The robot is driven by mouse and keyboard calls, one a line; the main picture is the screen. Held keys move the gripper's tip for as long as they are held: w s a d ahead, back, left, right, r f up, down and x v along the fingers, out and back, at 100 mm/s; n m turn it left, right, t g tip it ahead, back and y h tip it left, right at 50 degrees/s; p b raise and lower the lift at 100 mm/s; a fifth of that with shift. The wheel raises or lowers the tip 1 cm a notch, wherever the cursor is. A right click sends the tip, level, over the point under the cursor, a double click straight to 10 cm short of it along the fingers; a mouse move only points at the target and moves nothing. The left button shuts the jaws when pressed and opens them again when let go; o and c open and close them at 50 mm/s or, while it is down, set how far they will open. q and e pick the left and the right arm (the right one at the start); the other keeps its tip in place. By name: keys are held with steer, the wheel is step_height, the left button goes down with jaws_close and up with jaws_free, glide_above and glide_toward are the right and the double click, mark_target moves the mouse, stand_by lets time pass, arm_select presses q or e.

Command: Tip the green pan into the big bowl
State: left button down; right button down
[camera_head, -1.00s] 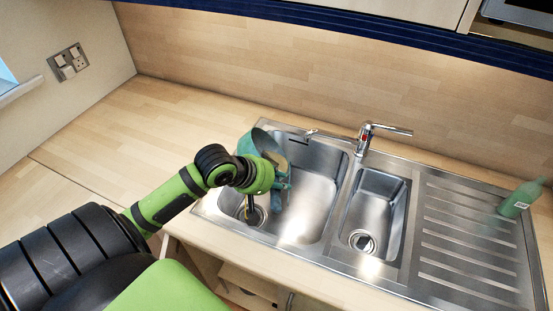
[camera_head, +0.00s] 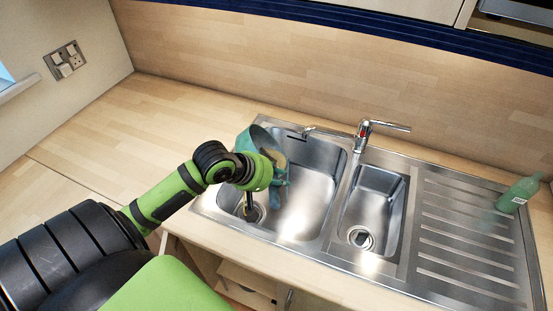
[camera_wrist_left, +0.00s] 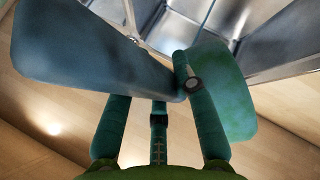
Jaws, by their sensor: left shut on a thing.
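The green pan (camera_head: 256,138), blue-green in colour, is held tilted over the left part of the sink's big bowl (camera_head: 312,190). My left gripper (camera_head: 276,172) is shut on it, and the wrist and fingers cover much of the pan. A tan patch shows beside the pan's wall; I cannot tell what it is. In the left wrist view the pan (camera_wrist_left: 85,50) shows as a broad dark blue-green wall, with a lighter green part at the right, beyond the two fingers. The big bowl is bare steel with a drain under the gripper. My right gripper is not in view.
A smaller sink bowl (camera_head: 374,205) lies to the right, then a ribbed drainer (camera_head: 460,235). A chrome tap (camera_head: 364,138) stands behind the bowls. A green bottle (camera_head: 519,195) stands at the far right. The worktop (camera_head: 150,125) at the left is clear.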

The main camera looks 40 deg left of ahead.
arm_select(q)
steer(key=shift+w+r, duration=0.15)
steer(key=shift+w, duration=0.05)
steer(key=shift+w+d+r+g+y, duration=0.1)
steer(key=shift+w+d+g+y, duration=0.25)
steer(key=shift+g+y, duration=0.15)
steer(key=shift+w+d, duration=0.15)
steer(key=shift+w, duration=0.05)
stand_by(1.0)
steer(key=shift+w+d+g+y, duration=0.3)
steer(key=shift+g+y, duration=0.1)
steer(key=shift+g, duration=0.1)
steer(key=shift+w+d, duration=0.1)
stand_by(1.1)
steer(key=shift+w+d+m+g+y, duration=0.3)
steer(key=shift+w+g+y, duration=0.1)
steer(key=shift+g, duration=0.1)
steer(key=shift+w+d+f, duration=0.15)
steer(key=shift+f, duration=0.05)
stand_by(1.0)
